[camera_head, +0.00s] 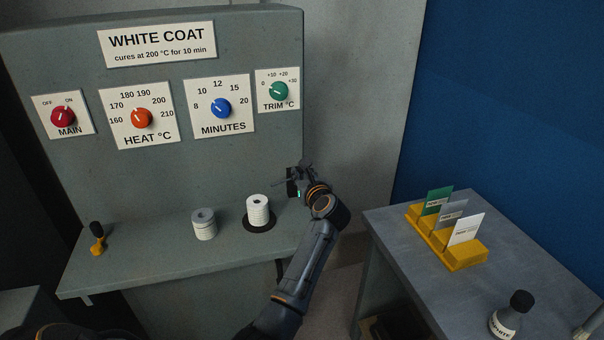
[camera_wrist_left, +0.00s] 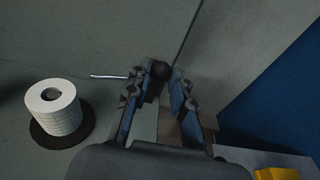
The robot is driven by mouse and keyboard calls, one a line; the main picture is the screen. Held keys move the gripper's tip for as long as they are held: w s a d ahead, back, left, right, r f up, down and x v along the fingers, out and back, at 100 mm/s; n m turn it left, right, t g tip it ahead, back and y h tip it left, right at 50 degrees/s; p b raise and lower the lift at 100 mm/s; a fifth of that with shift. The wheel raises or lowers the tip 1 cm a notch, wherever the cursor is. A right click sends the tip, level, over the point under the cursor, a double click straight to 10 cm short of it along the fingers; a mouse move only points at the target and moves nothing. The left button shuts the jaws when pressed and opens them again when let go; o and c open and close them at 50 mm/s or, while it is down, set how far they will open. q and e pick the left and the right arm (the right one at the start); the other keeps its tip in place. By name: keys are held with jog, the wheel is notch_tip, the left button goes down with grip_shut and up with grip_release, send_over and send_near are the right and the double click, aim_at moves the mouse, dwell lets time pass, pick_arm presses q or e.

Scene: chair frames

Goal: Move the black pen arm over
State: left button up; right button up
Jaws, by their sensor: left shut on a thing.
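My left gripper (camera_head: 297,183) is at the right end of the grey panel's shelf, right of the white ribbed spool. In the left wrist view its two fingers (camera_wrist_left: 160,85) are closed in around a round black knob (camera_wrist_left: 161,70). A thin pale rod (camera_wrist_left: 108,76) sticks out to the left beside the fingers; knob and rod look like the black pen arm, but the fingers hide how they join. The white spool (camera_head: 258,211) stands upright on a dark round disc (camera_head: 260,227), apart from the gripper. My right gripper is not in view.
Four dials sit on the panel above. The right table (camera_head: 395,240) bears a yellow card holder (camera_head: 463,255) and a dark-capped bottle (camera_head: 506,319).

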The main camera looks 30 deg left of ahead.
pick_arm(q)
jog(key=shift+s+d+f+b, duration=0.4)
jog(key=shift+s+d+f, duration=0.2)
jog(key=shift+d+f, duration=0.25)
jog(key=shift+a+f, duration=0.1)
jog(key=shift+f, duration=0.1)
jog(key=shift+s+d+f+b, duration=0.25)
jog(key=shift+f+b, duration=0.15)
jog(key=shift+f, duration=0.15)
jog(key=shift+s+d+f+b, duration=0.25)
jog(key=shift+f+b, duration=0.15)
jog(key=shift+f, duration=0.2)
jog(key=shift+s+d+f+b, duration=0.1)
jog(key=shift+d+f+b, duration=0.05)
jog(key=shift+f+b, duration=0.45)
jog(key=shift+s+d+f+b, duration=0.1)
jog(key=shift+f+b, duration=0.35)
jog(key=shift+f, duration=0.15)
